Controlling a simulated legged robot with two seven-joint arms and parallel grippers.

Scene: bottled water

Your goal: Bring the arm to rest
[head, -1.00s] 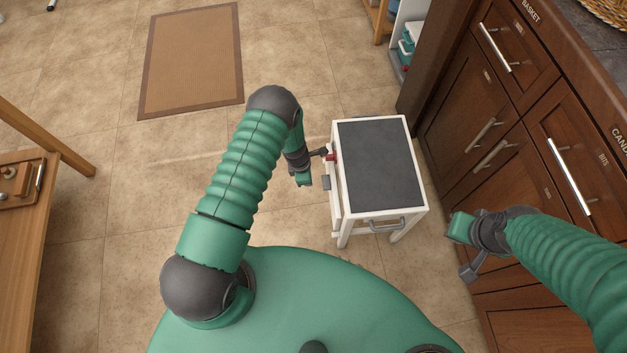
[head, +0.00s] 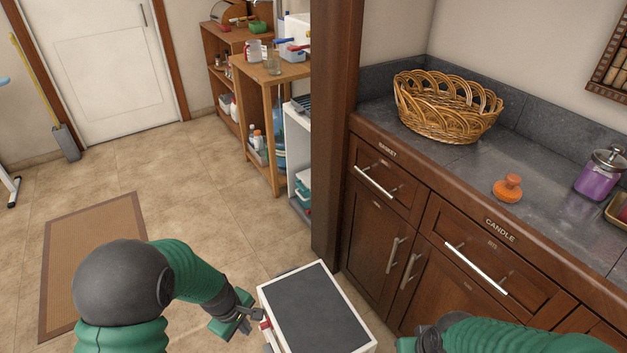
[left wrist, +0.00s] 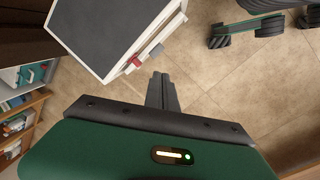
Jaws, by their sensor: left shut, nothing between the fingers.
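My left arm comes in at the lower left of the head view. Its gripper (head: 250,312) is shut and empty, close to the left side of a small white stand with a dark grey top (head: 318,310). In the left wrist view the shut fingers (left wrist: 161,88) point at bare floor, beside the stand (left wrist: 103,30). Whether the fingertips touch the stand is unclear. My right arm is at the bottom right, in front of the drawers. Its gripper is mostly cut off by the lower edge of the picture, so its jaws cannot be read.
Dark wooden cabinets (head: 375,210) carry a counter with a wicker basket (head: 447,108), an orange object (head: 508,189) and a purple jar (head: 598,177). A wooden shelf (head: 262,75) stands behind a brown post (head: 335,130). A brown mat (head: 85,250) lies on open tiled floor.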

